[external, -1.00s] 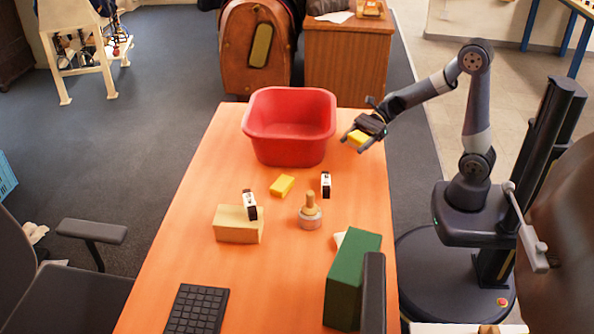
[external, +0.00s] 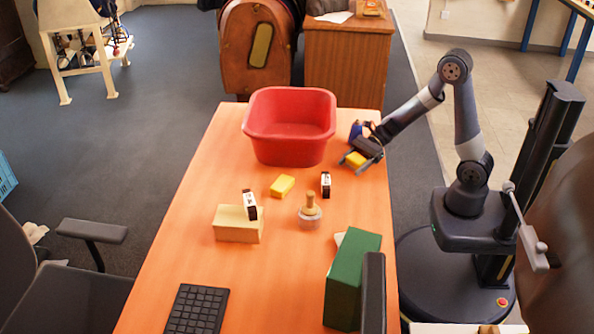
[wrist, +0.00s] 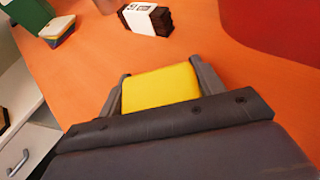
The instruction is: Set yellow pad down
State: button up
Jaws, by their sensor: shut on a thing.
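My gripper (external: 353,165) is shut on a yellow pad (external: 356,158) near the right edge of the orange table, right of the red tub. In the wrist view the pad (wrist: 160,88) sits between the two grey fingers, and its near end is hidden by the gripper body. The pad is low over the table; I cannot tell whether it touches. A second yellow pad (external: 282,185) lies on the table in front of the tub.
The red tub (external: 290,150) stands at the table's far end. A black-and-white block (external: 325,184), a wooden-handled piece (external: 310,212), a tan block (external: 237,225) with another black-and-white piece (external: 249,204) on it, a green box (external: 352,275) and a keyboard (external: 196,309) are nearer.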

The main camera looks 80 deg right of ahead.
jog(key=o, duration=1)
jog(key=shift+f, duration=0.1)
jog(key=shift+d+r+p, duration=0.1)
jog(key=shift+r+p, duration=0.2)
jog(key=p+v, duration=0.2)
jog(key=v, duration=1)
jog(key=shift+f, duration=0.1)
